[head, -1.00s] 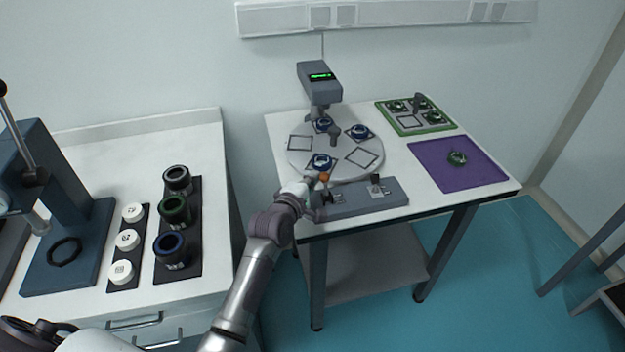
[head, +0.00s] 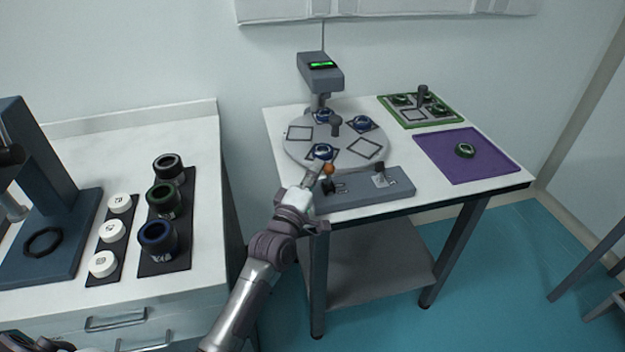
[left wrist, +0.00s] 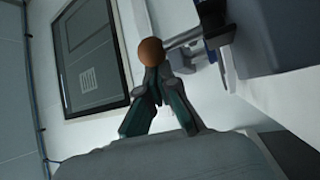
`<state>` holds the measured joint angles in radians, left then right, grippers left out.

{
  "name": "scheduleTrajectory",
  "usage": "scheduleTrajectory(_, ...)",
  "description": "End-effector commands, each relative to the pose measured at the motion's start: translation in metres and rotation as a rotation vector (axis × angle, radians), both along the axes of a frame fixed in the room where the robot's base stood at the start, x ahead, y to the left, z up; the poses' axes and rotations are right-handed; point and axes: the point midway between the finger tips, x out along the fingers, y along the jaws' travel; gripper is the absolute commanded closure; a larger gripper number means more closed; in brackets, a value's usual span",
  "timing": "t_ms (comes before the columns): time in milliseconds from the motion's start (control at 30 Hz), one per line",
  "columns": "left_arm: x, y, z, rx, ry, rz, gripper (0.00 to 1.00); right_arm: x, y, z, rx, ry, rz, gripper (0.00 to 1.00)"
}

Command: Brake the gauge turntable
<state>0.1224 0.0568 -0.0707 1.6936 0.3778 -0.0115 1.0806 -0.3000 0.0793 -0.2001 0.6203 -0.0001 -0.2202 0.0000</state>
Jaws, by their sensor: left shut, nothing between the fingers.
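The round grey gauge turntable (head: 299,153) lies on the white table and carries several blue-ringed parts and outlined square spots. A grey gauge head with a green display (head: 320,72) stands over its back edge. An orange ball knob (head: 329,169) sits at the turntable's front edge, by the left end of a grey block; it also shows in the left wrist view (left wrist: 151,52). My left gripper (head: 313,172) is shut and empty, its tips close to the knob. In the left wrist view the fingertips (left wrist: 152,84) are just below the ball; contact is unclear.
The grey block (head: 360,191) with small black clamps lies along the table's front edge. A purple mat (head: 488,169) with a green-ringed part and a green tray (head: 452,116) are at the right. A left bench holds ringed parts, white caps and a blue press (head: 60,225).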

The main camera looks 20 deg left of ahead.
Motion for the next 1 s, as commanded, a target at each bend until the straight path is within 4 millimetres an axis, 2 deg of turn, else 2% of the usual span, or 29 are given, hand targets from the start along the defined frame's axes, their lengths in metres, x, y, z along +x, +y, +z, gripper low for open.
scheduleTrajectory(33,-0.002,-0.002,-0.011,0.029,-0.035,-0.003,1.0,0.0,0.001,-0.019,0.001,0.0,-0.001,1.0)
scheduleTrajectory(167,-0.007,-0.006,-0.009,0.094,-0.132,-0.003,1.0,0.0,0.002,-0.035,0.002,0.0,-0.001,1.0)
scheduleTrajectory(200,-0.007,-0.005,0.0,0.085,-0.126,-0.001,1.0,0.0,0.002,-0.026,0.002,0.0,-0.001,1.0)
scheduleTrajectory(467,-0.011,-0.004,-0.002,0.083,-0.119,-0.001,1.0,0.0,-0.002,-0.025,-0.002,0.0,0.0,1.0)
scheduleTrajectory(567,-0.022,-0.003,-0.007,0.083,-0.118,-0.001,1.0,0.0,-0.001,-0.025,-0.001,0.0,0.0,1.0)
scheduleTrajectory(800,-0.069,0.002,-0.025,0.085,-0.116,-0.002,1.0,0.0,-0.001,-0.025,-0.001,0.0,0.0,1.0)
scheduleTrajectory(1000,-0.102,0.006,-0.037,0.084,-0.118,-0.002,1.0,0.0,-0.001,-0.025,-0.001,0.0,0.0,1.0)
